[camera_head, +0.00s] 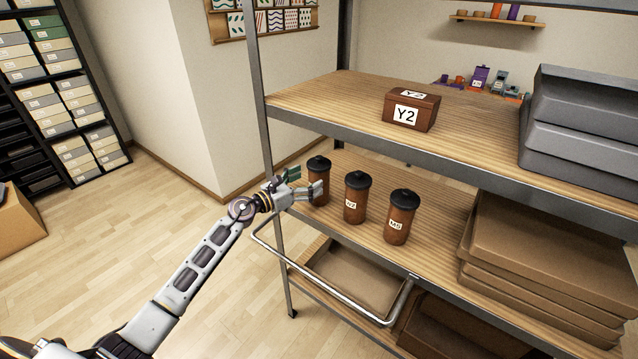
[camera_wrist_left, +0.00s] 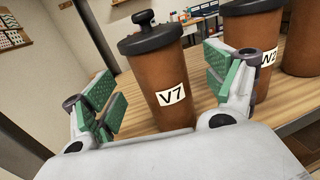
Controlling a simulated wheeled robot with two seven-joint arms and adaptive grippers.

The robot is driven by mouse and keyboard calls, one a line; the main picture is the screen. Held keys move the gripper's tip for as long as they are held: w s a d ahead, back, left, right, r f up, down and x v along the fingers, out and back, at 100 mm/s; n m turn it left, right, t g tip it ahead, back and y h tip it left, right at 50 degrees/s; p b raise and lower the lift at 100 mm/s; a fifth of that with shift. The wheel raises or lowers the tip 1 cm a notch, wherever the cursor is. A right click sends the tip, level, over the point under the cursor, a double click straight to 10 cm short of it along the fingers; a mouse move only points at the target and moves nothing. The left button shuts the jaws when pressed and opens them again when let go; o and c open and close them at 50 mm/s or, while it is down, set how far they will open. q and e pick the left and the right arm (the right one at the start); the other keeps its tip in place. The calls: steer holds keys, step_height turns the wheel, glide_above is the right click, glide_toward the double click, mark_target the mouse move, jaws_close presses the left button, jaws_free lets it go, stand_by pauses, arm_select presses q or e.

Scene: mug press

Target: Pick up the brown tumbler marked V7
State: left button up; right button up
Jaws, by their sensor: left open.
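The brown tumbler marked V7 (camera_wrist_left: 165,75) has a black knobbed lid and stands upright between the spread fingers of my left gripper (camera_wrist_left: 162,92) in the left wrist view. In the head view this tumbler (camera_head: 319,171) is the leftmost of three on the middle shelf, its label hidden by my left gripper (camera_head: 306,182). The green finger pads are open on either side of it; I cannot tell whether either touches it. My right gripper is not in view.
A similar tumbler marked W2 (camera_head: 355,200) stands close on the right, with a third (camera_head: 399,222) beyond it. The upper shelf (camera_head: 340,97) holds a brown Y2 box (camera_head: 411,108). Brown trays (camera_head: 545,260) fill the right. A metal rail (camera_head: 330,285) runs along the front.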

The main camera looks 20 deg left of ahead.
mark_target(319, 174)
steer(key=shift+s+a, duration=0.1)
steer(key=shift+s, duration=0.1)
arm_select(q)
steer(key=shift+w, duration=0.1)
steer(key=shift+w+d, duration=0.3)
steer(key=shift+w, duration=0.15)
steer(key=shift+p+x, duration=0.3)
steer(key=shift+x, duration=1.65)
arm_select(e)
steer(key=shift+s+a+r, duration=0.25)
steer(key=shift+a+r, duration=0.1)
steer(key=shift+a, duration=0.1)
arm_select(q)
steer(key=shift+f, duration=0.15)
steer(key=c, duration=1.3)
steer(key=shift+a, duration=0.15)
